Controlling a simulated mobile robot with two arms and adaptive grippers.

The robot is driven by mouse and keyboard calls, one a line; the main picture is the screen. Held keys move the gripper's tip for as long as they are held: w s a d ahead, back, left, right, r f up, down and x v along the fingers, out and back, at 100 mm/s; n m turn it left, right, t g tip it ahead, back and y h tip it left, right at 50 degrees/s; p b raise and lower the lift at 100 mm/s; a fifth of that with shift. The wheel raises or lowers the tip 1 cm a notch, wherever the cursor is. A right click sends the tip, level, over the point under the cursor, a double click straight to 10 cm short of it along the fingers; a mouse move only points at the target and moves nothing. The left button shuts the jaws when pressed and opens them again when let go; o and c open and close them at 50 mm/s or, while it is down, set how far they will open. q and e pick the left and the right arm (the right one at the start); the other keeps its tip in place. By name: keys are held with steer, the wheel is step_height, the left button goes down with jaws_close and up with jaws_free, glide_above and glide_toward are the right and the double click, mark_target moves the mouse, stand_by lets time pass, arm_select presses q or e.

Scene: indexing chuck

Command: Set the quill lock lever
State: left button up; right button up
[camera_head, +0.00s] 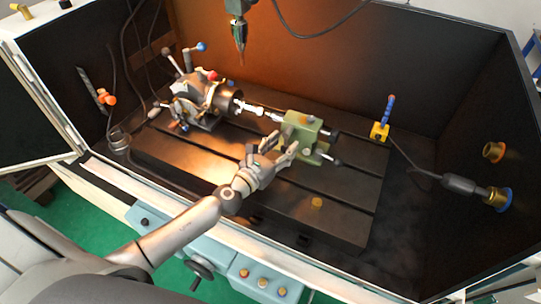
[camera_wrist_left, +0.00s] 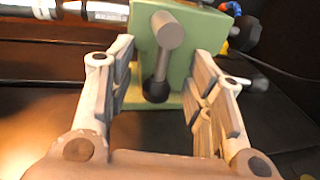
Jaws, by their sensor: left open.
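The green tailstock (camera_head: 302,122) stands on the dark slotted table. In the left wrist view, the tailstock (camera_wrist_left: 190,35) fills the upper middle. A lever with a grey round hub (camera_wrist_left: 166,33) and a dark, knobbed arm (camera_wrist_left: 156,85) sits on its near face, and the arm hangs down. I take this to be the quill lock lever. My left gripper (camera_head: 272,150) is open in front of the tailstock. In the left wrist view, the fingers of the left gripper (camera_wrist_left: 163,62) stand either side of the lever, apart from it. My right gripper is not in view.
The indexing chuck (camera_head: 222,98) stands left of the tailstock, with a bright workpiece (camera_head: 256,110) between them. A spindle (camera_head: 240,33) hangs above. A blue nozzle on a yellow base (camera_head: 380,130) is to the right.

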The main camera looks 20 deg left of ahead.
arm_select(q)
steer(key=v, duration=1.1)
steer(key=shift+s+a, duration=0.1)
steer(key=shift+s, duration=0.15)
